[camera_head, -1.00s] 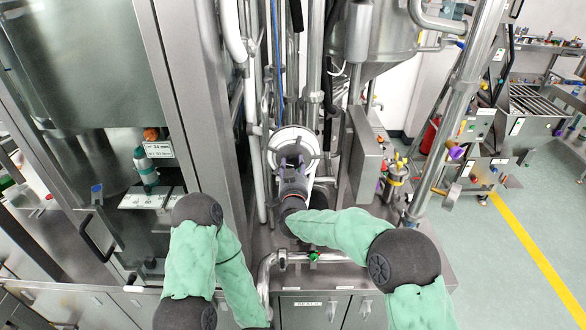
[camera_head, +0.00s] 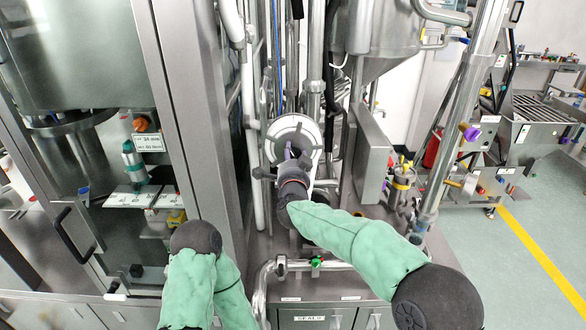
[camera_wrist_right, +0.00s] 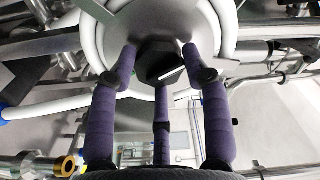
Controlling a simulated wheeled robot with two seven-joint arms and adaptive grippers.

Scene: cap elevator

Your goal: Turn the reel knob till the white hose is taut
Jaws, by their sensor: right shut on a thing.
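The reel with the white hose (camera_head: 309,128) wound on it stands at the middle of the head view. In the right wrist view, the dark reel knob (camera_wrist_right: 160,60) sits at the centre of the reel's face. My right gripper (camera_head: 292,160) reaches up to the reel. Its purple fingers in the right wrist view (camera_wrist_right: 160,58) are around the knob and shut on it. The white hose (camera_wrist_right: 100,25) curves around the reel there. Whether the hose is taut cannot be told. My left gripper is out of view; only my left arm shows.
Steel pipes run upright behind and beside the reel. A grey box (camera_head: 371,155) stands close right of it. A valve with a green handle (camera_head: 317,262) sits on the pipe below. A glass-fronted machine fills the left. Open floor (camera_head: 545,210) lies at the right.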

